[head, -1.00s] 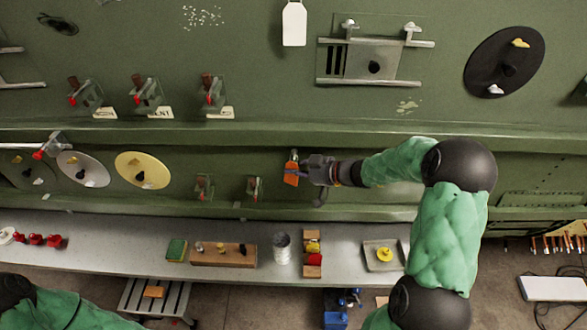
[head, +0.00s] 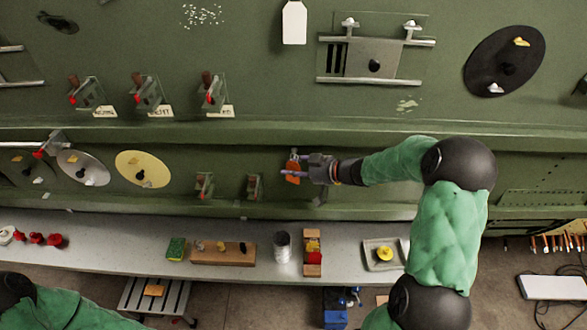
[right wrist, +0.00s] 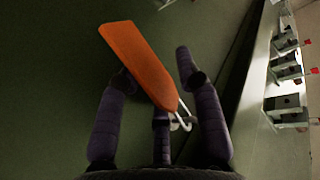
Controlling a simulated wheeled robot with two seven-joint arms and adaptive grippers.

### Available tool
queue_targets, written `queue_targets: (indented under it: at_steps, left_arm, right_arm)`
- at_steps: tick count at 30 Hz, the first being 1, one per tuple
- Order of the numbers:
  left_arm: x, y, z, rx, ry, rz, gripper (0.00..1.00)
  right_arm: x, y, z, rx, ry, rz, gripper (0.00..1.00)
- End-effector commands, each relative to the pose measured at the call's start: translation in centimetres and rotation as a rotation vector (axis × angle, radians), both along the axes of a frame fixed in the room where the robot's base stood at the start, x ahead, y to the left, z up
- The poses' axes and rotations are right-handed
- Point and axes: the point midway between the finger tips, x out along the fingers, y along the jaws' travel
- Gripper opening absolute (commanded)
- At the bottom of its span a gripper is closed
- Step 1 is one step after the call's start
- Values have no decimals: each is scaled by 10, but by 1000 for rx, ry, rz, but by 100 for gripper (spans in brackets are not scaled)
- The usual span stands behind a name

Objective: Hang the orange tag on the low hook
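The orange tag (head: 293,179) is at the lower green wall, just below a small pale fitting (head: 294,155), which appears to be the low hook. In the right wrist view the tag (right wrist: 140,62) slants between my fingers, its narrow end by a white bent wire loop (right wrist: 183,122). Whether the loop is the hook or the tag's own tie is unclear. My right gripper (head: 292,173) is at the tag; in the right wrist view its fingers (right wrist: 158,75) are spread apart, the left one close to the tag's edge. My left gripper is out of view.
A white tag (head: 294,25) hangs on the upper wall. Red-handled levers (head: 146,92) are at upper left, and two small brackets (head: 254,187) sit left of my right gripper. A grey bench (head: 345,255) with a can (head: 282,247) and blocks runs below.

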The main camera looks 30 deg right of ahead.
Motion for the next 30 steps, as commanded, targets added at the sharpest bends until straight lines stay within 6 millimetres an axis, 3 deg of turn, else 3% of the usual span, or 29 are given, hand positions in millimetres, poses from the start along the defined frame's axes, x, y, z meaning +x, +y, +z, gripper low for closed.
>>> queue_targets:
  at_steps: [5,21,30]
  left_arm:
    - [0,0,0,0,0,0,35]
    - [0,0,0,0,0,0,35]
    - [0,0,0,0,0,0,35]
  right_arm:
    - [-9,-9,6,-2,-2,-4,37]
    - [-83,-56,40,-1,-1,-4,37]
    - [-93,-61,45,1,1,0,37]
